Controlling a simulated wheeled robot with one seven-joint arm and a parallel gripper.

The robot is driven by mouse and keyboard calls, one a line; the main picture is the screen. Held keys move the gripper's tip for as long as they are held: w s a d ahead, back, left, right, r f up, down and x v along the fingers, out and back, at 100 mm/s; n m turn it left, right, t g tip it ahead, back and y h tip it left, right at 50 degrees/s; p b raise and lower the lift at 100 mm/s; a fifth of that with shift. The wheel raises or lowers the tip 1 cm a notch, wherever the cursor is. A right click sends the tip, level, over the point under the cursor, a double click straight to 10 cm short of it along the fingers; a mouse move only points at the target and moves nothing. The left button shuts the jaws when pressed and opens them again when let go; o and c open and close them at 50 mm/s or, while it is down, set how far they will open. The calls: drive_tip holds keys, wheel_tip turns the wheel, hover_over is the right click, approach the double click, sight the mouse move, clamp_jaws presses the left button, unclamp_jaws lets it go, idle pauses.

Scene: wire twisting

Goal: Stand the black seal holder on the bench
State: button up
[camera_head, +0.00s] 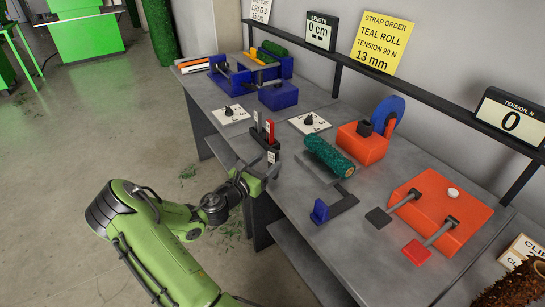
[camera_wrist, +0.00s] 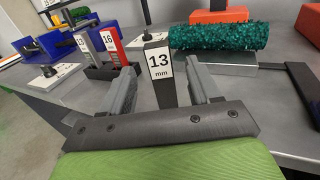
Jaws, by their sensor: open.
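The black seal holder (camera_wrist: 160,86), with a white "13 mm" label, stands upright between the two grey fingers of my gripper (camera_wrist: 160,70) in the wrist view. Gaps show on both sides of it, so my gripper is open around it and not touching. Its foot is partly hidden by my gripper's dark crossbar. In the head view the black holder (camera_head: 272,157) is small, at the front edge of the bench (camera_head: 230,98), with my gripper (camera_head: 250,174) just in front of it. I cannot tell whether its foot rests on the bench.
A dark rack (camera_wrist: 100,72) with a grey holder (camera_wrist: 88,50) and a red "16" holder (camera_wrist: 110,42) is left of it. A teal roll (camera_head: 328,157) lies behind right. A white plate with a black knob (camera_head: 310,122) is behind. Bare bench lies towards the right front.

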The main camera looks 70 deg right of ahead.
drive_tip(key=w+a+m+t+y, duration=0.2)
drive_tip(key=w+a+m+y, duration=0.15)
drive_tip(key=a, duration=0.45)
drive_tip(key=w+a+m+t+y, duration=0.15)
drive_tip(key=a+m+y, duration=0.3)
drive_tip(key=a, duration=0.45)
drive_tip(key=w+a+m+t+y, duration=0.25)
drive_tip(key=w+a+m, duration=0.2)
drive_tip(key=a, duration=0.35)
drive_tip(key=s+a+r+t+y, duration=0.1)
drive_tip(key=s+a+r+y, duration=0.1)
drive_tip(key=a+r, duration=0.2)
drive_tip(key=s+a+r+m+t+y, duration=0.1)
drive_tip(key=a+r, duration=0.3)
drive_tip(key=a, duration=0.6)
drive_tip(key=s+a+r+t+y, duration=0.3)
drive_tip(key=a+r, duration=0.1)
drive_tip(key=a, duration=0.3)
drive_tip(key=shift+s+a+m+p, duration=0.35)
drive_tip(key=shift+a+p, duration=0.05)
drive_tip(key=shift+p, duration=0.05)
